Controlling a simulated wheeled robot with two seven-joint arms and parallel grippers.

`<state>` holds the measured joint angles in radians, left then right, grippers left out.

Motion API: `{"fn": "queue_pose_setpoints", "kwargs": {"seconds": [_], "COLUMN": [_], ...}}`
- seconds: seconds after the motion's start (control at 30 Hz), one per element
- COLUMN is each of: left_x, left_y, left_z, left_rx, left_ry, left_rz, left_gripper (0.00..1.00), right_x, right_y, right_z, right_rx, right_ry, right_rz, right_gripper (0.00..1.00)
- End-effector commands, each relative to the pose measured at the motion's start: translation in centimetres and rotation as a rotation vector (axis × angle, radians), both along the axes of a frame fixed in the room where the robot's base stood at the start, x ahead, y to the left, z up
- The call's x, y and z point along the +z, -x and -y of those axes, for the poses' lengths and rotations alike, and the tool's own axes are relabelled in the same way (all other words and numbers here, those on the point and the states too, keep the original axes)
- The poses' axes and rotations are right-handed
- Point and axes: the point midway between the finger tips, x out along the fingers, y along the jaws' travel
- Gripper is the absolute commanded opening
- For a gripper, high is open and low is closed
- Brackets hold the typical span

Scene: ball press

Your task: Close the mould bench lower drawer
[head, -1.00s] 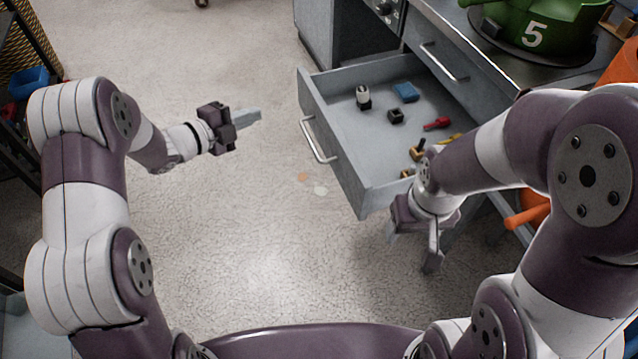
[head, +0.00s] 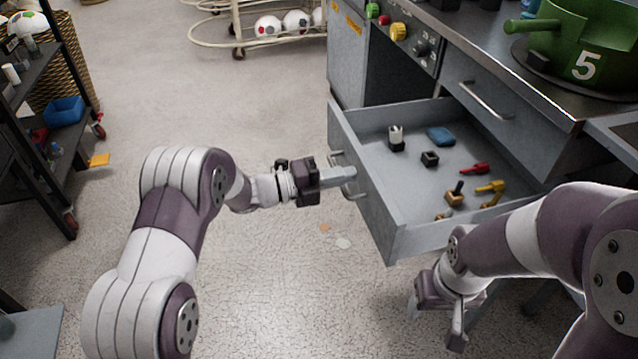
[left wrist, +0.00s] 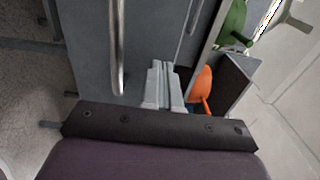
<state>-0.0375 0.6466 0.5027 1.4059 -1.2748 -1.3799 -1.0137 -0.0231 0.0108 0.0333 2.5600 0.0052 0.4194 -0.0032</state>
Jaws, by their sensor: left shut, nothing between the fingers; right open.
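The mould bench lower drawer (head: 392,212) is pulled well out, with several small items inside. Its bar handle (head: 345,172) is on the front face and also shows in the left wrist view (left wrist: 119,45). My left gripper (head: 350,174) is shut and empty, its fingertips at the drawer front by the handle. In the left wrist view its fingers (left wrist: 162,75) point at the grey front, to the right of the handle bar; I cannot tell whether they touch. My right gripper (head: 436,325) is open and empty, hanging below the near side of the drawer.
An upper drawer with a handle (head: 485,100) is shut above. A green pot (head: 590,50) marked 5 stands on the bench top. A black shelf rack (head: 62,110) is at the left, and a cart with balls (head: 268,28) at the back.

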Motion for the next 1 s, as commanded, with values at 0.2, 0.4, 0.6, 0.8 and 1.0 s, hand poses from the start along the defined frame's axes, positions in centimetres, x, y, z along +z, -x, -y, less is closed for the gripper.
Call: {"fn": "queue_pose_setpoints", "kwargs": {"seconds": [0.2, 0.4, 0.6, 0.8, 1.0], "left_x": [0.0, 0.0, 0.0, -0.2, -0.3], "left_y": [-0.4, -0.4, -0.5, -1.1, -2.4], "left_z": [1.3, 1.3, 1.5, 3.4, 7.7], "left_rx": [0.000, 0.001, 0.000, -0.002, -0.003], "left_ry": [0.000, 0.000, 0.000, 0.000, 0.001], "left_rz": [0.000, -0.001, -0.001, 0.001, 0.001], "left_gripper": [0.00, 0.00, 0.00, 0.00, 0.00], "right_x": [-0.4, -0.4, -0.5, -1.0, -2.1], "right_y": [0.0, 0.0, 0.0, 0.0, 0.0], "right_z": [0.0, 0.0, 0.0, 0.0, 0.0], "right_rx": [0.000, 0.000, 0.000, 0.000, 0.000], "right_ry": [0.000, 0.000, 0.000, 0.000, 0.000], "right_rz": [0.000, 0.000, 0.000, 0.000, 0.000], "right_gripper": [0.64, 0.64, 0.64, 0.64, 0.64]}}
